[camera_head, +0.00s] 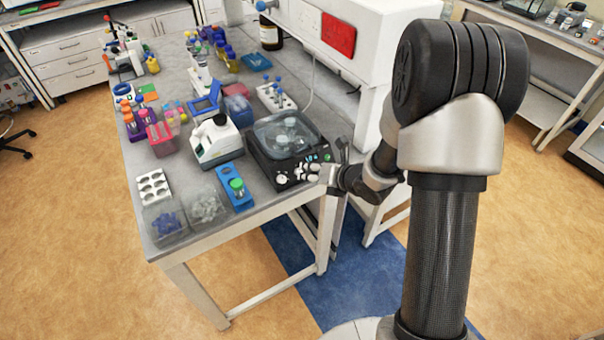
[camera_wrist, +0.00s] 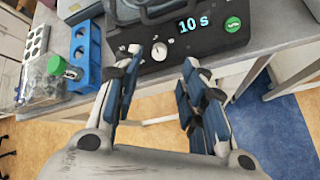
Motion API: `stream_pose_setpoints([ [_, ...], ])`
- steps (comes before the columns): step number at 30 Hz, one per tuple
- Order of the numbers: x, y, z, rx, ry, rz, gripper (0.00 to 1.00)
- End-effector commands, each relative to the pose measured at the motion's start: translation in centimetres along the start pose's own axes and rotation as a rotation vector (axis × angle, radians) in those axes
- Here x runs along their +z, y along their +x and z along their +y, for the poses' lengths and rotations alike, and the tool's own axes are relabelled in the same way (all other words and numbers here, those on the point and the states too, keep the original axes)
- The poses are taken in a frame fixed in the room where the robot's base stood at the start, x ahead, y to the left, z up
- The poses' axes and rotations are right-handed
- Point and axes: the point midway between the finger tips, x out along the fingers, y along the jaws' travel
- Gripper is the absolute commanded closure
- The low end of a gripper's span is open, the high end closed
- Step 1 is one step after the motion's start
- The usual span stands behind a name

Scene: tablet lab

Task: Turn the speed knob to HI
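A black benchtop device (camera_head: 268,165) with a clear-covered top stands at the table's front edge; it also shows in the wrist view (camera_wrist: 205,42). In the head view my gripper (camera_head: 336,166) is at the panel's right end.
A blue rack (camera_head: 232,186) with a green-capped tube stands left of the device, beside clear boxes (camera_head: 206,205) and a white holder (camera_head: 153,187). A white instrument (camera_head: 216,140) stands behind them. Several racks and bottles fill the table further back. The floor before the table is clear.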

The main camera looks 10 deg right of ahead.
Motion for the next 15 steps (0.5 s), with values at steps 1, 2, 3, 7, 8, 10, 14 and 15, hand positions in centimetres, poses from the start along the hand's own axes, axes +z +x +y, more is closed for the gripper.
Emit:
stream_pose_setpoints([
  [1,-0.2,1.3,0.0,0.002,-0.001,0.003,0.62],
  [2,-0.2,1.9,0.0,0.002,-0.001,0.003,0.62],
  [3,-0.2,2.7,0.0,0.001,0.000,0.002,0.62],
  [7,-0.1,4.9,0.0,0.000,0.000,0.002,0.62],
  [8,-0.1,5.3,-0.1,-0.001,0.000,0.001,0.62],
  [10,-0.1,6.1,0.0,0.000,-0.001,0.001,0.62],
  [14,0.0,7.0,0.0,0.000,0.000,0.000,0.62],
  [15,0.0,7.1,0.0,-0.001,0.000,0.000,0.62],
])
